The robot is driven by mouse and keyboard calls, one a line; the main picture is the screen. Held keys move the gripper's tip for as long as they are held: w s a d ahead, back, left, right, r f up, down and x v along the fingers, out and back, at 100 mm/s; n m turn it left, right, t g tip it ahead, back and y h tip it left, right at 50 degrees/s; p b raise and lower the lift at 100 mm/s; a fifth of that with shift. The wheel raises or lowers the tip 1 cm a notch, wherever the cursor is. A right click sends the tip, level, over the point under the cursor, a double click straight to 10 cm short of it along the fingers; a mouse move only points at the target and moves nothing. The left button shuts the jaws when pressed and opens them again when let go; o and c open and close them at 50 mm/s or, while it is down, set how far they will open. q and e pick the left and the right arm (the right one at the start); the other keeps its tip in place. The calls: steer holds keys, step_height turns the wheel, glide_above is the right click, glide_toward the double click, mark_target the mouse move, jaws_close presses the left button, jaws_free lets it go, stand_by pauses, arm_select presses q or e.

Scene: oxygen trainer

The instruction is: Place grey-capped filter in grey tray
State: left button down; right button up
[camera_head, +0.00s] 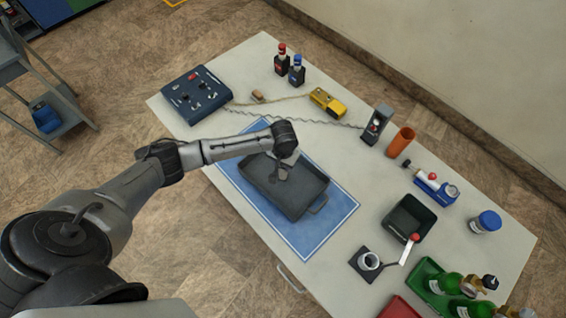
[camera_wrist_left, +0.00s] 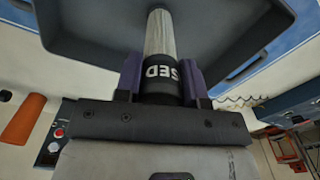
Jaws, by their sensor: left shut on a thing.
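The grey tray (camera_head: 304,192) lies on a blue mat on the table, and its dark inside and rim fill the top of the left wrist view (camera_wrist_left: 88,40). My left gripper (camera_head: 284,170) is over the tray, pointing down. In the left wrist view its two fingers (camera_wrist_left: 160,82) are shut on a cylindrical filter (camera_wrist_left: 160,35) with a pale grey metallic body and a dark band reading "SED". The filter's far end points at the tray. Its cap colour and whether it touches the tray floor are unclear. My right gripper is not in view.
The blue mat (camera_head: 236,168) borders the tray. A dark control box (camera_head: 196,97), a yellow device (camera_head: 327,102) and an orange cup (camera_head: 400,142) stand behind. A black bin (camera_head: 409,219), a small stand (camera_head: 368,262) and a green tray (camera_head: 428,272) with bottles are at right.

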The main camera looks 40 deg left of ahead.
arm_select(q)
steer(key=shift+f, duration=0.45)
steer(key=c, duration=0.7)
jaws_free()
steer(key=shift+f, duration=0.15)
